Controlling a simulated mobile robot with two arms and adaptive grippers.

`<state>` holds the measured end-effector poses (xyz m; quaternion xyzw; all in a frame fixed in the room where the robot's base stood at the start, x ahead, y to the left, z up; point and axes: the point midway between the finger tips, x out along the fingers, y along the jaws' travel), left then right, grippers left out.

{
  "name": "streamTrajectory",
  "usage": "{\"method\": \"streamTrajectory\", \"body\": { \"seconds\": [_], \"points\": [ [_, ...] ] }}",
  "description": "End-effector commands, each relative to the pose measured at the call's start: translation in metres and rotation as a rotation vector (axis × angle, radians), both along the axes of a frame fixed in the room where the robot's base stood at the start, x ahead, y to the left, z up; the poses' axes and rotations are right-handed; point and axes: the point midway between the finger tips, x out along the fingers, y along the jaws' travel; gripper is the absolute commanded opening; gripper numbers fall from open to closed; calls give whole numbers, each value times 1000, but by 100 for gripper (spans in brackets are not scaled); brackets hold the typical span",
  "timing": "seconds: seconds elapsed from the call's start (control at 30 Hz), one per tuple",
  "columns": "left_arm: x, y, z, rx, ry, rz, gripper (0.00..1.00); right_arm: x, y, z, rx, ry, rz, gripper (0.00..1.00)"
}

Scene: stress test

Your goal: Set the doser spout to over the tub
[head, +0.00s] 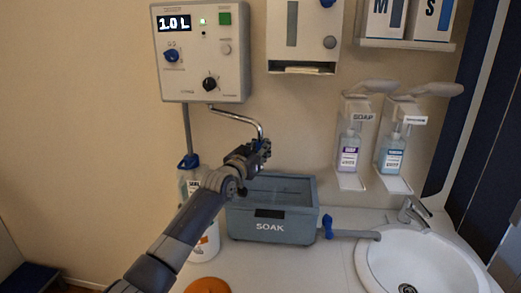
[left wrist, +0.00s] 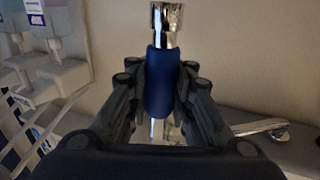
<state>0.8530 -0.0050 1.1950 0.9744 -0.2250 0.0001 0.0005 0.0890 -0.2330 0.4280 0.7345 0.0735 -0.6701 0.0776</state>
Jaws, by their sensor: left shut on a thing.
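The doser (head: 202,52) is a pale wall box whose display reads 1.0 L. Its chrome spout (head: 237,115) runs from the underside to the right and bends down. My left gripper (head: 262,148) is at the spout's end, above the left part of the tub in the head view. In the left wrist view, its fingers (left wrist: 160,98) are shut on the spout's blue sleeve (left wrist: 160,75), with chrome showing above and below. The grey tub (head: 300,228), labelled SOAK, stands on the counter. My gripper hides the spout's outlet, so I cannot tell its exact position over the tub.
A blue-handled valve (head: 327,226) and pipe lead from the tub towards the sink (head: 420,265) at right. A white container (head: 208,245) stands left of the tub, partly behind my arm. Soap dispensers (head: 348,150) and a towel box (head: 303,35) hang on the wall.

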Motion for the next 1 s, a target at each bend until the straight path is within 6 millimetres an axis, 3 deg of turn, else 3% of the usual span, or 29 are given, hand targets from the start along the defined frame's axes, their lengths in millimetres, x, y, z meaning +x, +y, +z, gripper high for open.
{"method": "streamTrajectory", "body": {
  "seconds": [0.47,0.5,0.6,1.0],
  "points": [
    [-1,-5,-4,-4,8,-8,0,0,2,-1,2,0,0,42],
    [-1,-5,-4,-4,8,-8,22,0,2,-1,2,0,0,42],
    [-1,-4,-3,-2,7,-7,42,0,1,-1,2,0,0,42],
    [-1,-1,-1,-1,3,-3,42,-1,-5,0,-6,2,2,42]
  ]
}}
